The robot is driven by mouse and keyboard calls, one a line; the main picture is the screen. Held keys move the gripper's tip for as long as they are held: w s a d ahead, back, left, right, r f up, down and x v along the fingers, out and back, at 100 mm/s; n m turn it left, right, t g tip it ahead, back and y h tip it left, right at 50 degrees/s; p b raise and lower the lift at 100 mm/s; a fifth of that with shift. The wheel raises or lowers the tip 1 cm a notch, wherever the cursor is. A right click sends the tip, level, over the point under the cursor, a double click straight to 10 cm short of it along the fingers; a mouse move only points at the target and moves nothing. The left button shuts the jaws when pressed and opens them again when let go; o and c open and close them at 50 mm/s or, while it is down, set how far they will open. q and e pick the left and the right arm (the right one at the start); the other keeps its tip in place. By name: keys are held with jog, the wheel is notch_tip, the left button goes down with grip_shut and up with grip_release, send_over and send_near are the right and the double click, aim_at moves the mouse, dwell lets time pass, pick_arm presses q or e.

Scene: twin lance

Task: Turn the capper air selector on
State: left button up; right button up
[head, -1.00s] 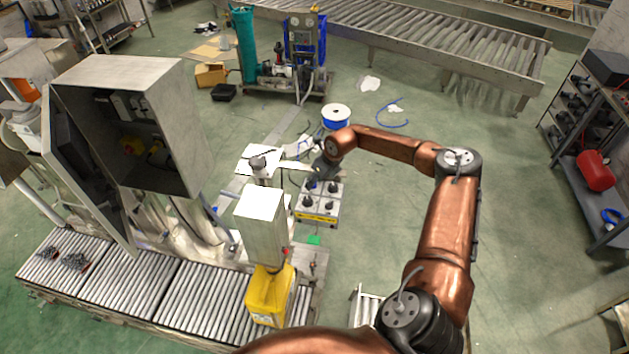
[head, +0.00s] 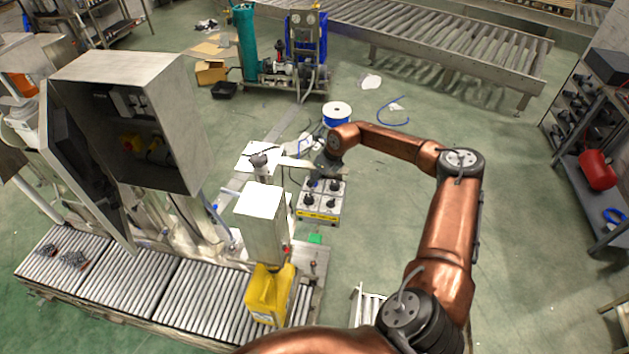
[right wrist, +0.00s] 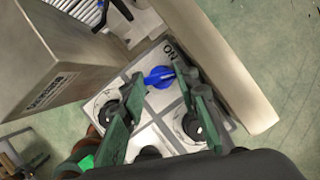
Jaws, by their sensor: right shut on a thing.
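A panel box (head: 318,216) with several knobs and a yellow front strip stands beside the steel column in the head view. In the right wrist view, a blue selector knob (right wrist: 158,77) sits on the box's pale top, next to a printed "ON". My right gripper (right wrist: 158,72) has its green fingers either side of this knob and is shut on it. Its fingers partly cover the round dials with black knobs (right wrist: 192,125) on both sides. My left gripper is not in view.
A steel column (head: 260,225) with a white top stands close left of the box. A yellow container (head: 268,295) sits on the roller conveyor (head: 135,285). An open steel cabinet (head: 125,125) is at left.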

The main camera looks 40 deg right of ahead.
jog(key=n+b, duration=0.2)
jog(key=n+y+b, duration=0.1)
jog(key=shift+d+f, duration=0.25)
jog(key=shift+d, duration=0.05)
jog(key=shift+w+n+g+y+b, duration=0.1)
jog(key=shift+n+g+y+b, duration=0.25)
jog(key=shift+n+b, duration=0.7)
jog(key=n+b, duration=0.1)
jog(key=n+g+b, duration=0.1)
jog(key=n, duration=0.1)
jog(key=shift+d+r+y, duration=0.1)
jog(key=shift+r+y, duration=0.1)
jog(key=shift+y, duration=0.15)
jog(key=shift+w+d+r+n+g+b, duration=0.1)
jog(key=shift+n+g+b, duration=0.4)
jog(key=shift+n, duration=0.65)
jog(key=shift+r+y, duration=0.1)
jog(key=shift+y, duration=0.2)
jog(key=o, duration=0.7)
jog(key=shift+o, duration=0.9)
jog(key=shift+d, duration=0.1)
